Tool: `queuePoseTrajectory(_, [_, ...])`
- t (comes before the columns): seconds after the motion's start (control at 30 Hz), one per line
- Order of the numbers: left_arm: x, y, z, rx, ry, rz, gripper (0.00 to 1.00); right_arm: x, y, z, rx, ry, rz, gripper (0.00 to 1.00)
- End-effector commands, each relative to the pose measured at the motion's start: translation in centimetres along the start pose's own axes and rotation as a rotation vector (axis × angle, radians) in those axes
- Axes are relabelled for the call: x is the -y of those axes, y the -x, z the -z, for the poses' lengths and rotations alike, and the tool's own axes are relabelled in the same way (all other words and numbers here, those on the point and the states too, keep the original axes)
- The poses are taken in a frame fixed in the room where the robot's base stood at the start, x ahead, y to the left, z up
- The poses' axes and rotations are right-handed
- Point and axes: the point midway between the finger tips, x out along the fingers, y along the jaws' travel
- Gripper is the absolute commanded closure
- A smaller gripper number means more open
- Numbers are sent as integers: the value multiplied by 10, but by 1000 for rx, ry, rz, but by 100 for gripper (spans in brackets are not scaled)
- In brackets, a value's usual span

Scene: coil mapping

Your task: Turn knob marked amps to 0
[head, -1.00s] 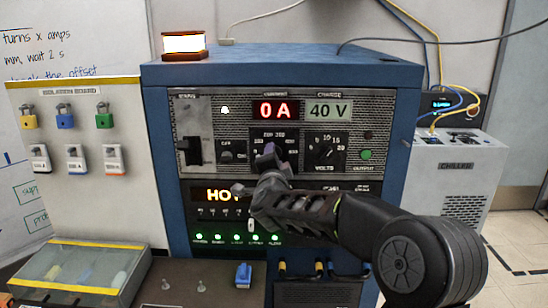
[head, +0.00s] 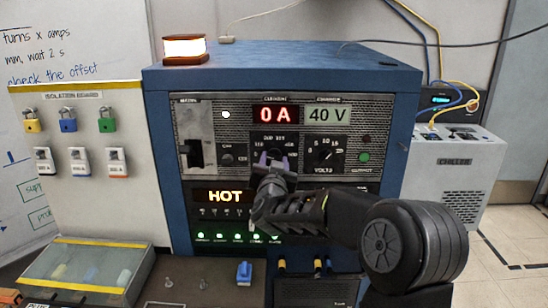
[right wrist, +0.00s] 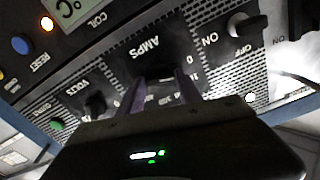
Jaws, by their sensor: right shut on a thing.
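The amps dial panel (head: 274,141) is the black plate in the middle of the blue cabinet's front. The red display (head: 279,115) above it reads "0 A". My right gripper (head: 275,157) is at this dial, its two purple fingers side by side and shut on the amps knob. The knob itself is mostly hidden by the fingers, so its pointer cannot be read. In the right wrist view the fingers (right wrist: 160,95) reach the dial below the upside-down "AMPS" label (right wrist: 145,48). My left gripper is not in view.
The volts knob (head: 325,154) is close on the right, and a small on/off knob (head: 228,158) on the left. A mains switch (head: 193,153) is further left. A "HOT" display (head: 225,196) is below. An isolation board with padlocks (head: 68,120) stands left.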

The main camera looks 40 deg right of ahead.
Motion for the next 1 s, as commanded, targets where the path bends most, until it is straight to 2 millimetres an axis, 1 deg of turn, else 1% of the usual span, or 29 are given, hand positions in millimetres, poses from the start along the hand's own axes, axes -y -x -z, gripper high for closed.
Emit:
queuePoseTrajectory(0.03, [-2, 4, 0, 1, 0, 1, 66, 1, 0, 1, 3, 37, 1, 99])
queuePoseTrajectory(0.2, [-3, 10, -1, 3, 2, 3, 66, 1, 0, 1, 2, 156, 1, 99])
queuePoseTrajectory(0.4, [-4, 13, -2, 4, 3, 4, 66, 0, 0, 0, 2, 242, 0, 99])
queuePoseTrajectory(0.6, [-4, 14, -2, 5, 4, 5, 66, 0, 0, -1, 2, 275, 0, 99])
queuePoseTrajectory(0.93, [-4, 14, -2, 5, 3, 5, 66, 0, 0, -1, 2, 279, 0, 99])
queuePoseTrajectory(0.97, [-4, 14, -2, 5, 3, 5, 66, 0, 0, -1, 2, 278, 0, 57])
queuePoseTrajectory(1.0, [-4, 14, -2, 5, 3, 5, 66, 0, 0, -1, 2, 278, 0, 54])
